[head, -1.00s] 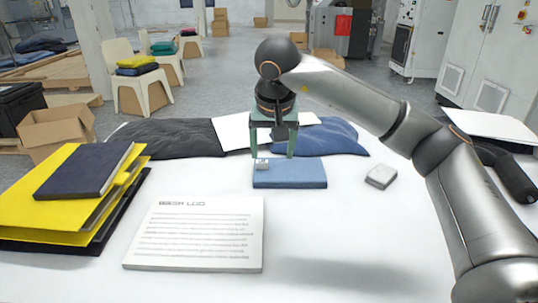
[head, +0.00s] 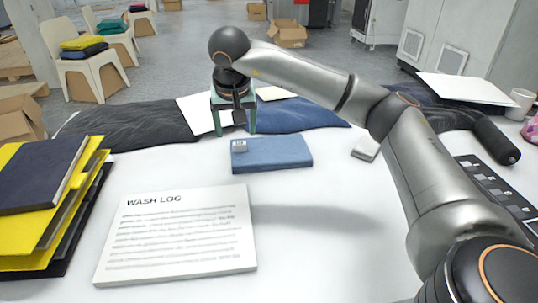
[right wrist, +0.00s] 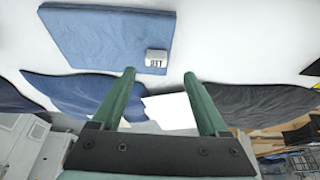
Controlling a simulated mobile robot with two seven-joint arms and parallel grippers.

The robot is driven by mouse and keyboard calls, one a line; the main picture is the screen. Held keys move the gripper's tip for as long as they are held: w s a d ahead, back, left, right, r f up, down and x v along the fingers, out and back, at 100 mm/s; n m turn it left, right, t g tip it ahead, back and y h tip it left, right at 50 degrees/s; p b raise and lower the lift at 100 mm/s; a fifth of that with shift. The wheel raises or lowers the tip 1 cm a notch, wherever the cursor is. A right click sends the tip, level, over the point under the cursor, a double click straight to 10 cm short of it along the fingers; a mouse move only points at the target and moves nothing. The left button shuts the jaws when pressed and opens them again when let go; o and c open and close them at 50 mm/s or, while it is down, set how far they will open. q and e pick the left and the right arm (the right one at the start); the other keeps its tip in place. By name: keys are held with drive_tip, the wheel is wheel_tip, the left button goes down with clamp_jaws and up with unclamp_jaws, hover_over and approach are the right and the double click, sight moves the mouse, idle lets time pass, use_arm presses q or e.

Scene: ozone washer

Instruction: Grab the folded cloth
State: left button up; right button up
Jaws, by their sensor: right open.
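The folded cloth (head: 278,153) is a flat blue rectangle with a small grey-white tag at its far left corner, lying on the white table. It also shows in the right wrist view (right wrist: 108,38), beyond the fingertips and mostly to the left. My right gripper (head: 234,132) is open and empty, fingers pointing down, behind the cloth's far left edge. In the right wrist view its two green fingers (right wrist: 159,75) stand apart with nothing between them, clear of the cloth. My left gripper is not in view.
A wash log sheet (head: 180,235) lies in front left of the cloth. Yellow and dark binders (head: 50,215) are stacked at the left. Dark loose cloth (head: 125,125) and blue loose cloth (head: 300,115) lie along the back. A small grey object (head: 365,150) sits right of the cloth.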

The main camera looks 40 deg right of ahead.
sight(239, 143)
drive_tip(key=b+x, duration=0.1)
drive_tip(key=x, duration=0.1)
drive_tip(key=b+x, duration=0.1)
drive_tip(key=x, duration=0.2)
drive_tip(key=shift+s+d+f, duration=0.1)
drive_tip(key=shift+d+f, duration=0.2)
drive_tip(key=shift+c, duration=0.2)
clamp_jaws()
drive_tip(key=shift+r, duration=0.1)
